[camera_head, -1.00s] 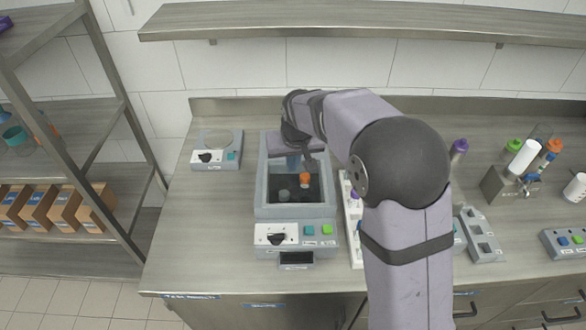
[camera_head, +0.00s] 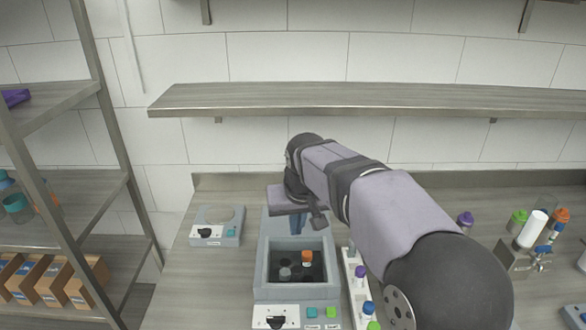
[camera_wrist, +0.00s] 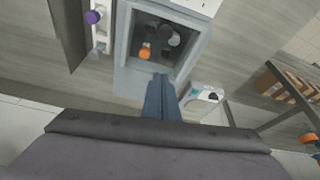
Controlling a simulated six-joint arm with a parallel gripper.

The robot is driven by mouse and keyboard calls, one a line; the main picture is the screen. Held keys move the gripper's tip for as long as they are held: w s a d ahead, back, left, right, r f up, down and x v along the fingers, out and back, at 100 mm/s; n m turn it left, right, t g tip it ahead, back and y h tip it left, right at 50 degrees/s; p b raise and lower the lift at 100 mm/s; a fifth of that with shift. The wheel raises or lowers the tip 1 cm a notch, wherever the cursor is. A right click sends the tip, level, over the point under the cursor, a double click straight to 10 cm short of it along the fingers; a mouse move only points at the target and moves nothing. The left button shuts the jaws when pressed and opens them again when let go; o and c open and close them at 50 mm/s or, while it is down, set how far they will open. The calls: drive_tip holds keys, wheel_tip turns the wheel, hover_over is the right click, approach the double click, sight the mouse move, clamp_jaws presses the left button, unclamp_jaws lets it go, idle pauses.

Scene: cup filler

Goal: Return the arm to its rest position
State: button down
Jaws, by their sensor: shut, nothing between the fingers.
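My gripper (camera_head: 299,222) is at the end of my arm, over the back edge of a grey open-topped bath (camera_head: 263,262). Its blue fingers are together with nothing between them. In the wrist view, the closed fingers (camera_wrist: 160,95) point toward the bath (camera_wrist: 125,50), which is below them. An orange-capped item (camera_head: 306,257) stands inside the bath and also shows in the wrist view (camera_wrist: 145,53). Darker round tops (camera_head: 285,273) are beside it. My arm hides part of the counter to the right.
A small device with a round plate (camera_head: 217,228) stands left of the bath. A white rack (camera_head: 352,283) with capped tubes is close on its right. A wall shelf (camera_head: 340,97) spans the back above my arm. Shelving with boxes (camera_head: 60,282) stands at the left.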

drive_tip(key=shift+n+g, duration=0.6)
drive_tip(key=shift+n, duration=0.1)
drive_tip(key=s+f, duration=0.1)
drive_tip(key=f, duration=0.1)
drive_tip(key=s+f, duration=0.1)
drive_tip(key=f, duration=0.2)
drive_tip(key=s+f, duration=0.2)
drive_tip(key=shift+d+f, duration=0.15)
drive_tip(key=shift+d, duration=0.15)
drive_tip(key=shift+g, duration=0.8)
drive_tip(key=s+d+f, duration=0.1)
drive_tip(key=s, duration=0.1)
drive_tip(key=s+f, duration=0.2)
drive_tip(key=s, duration=0.1)
drive_tip(key=s+d+f, duration=0.1)
drive_tip(key=s+f, duration=0.1)
drive_tip(key=shift+s+d+f, duration=0.15)
drive_tip(key=shift+d+f, duration=0.1)
drive_tip(key=shift+d, duration=0.1)
drive_tip(key=s+d+f+m+g, duration=0.1)
drive_tip(key=s+d+f+m, duration=0.2)
drive_tip(key=s+d, duration=0.7)
drive_tip(key=s, duration=0.4)
drive_tip(key=shift+h, duration=0.3)
drive_tip(key=c, duration=2.5)
unclamp_jaws()
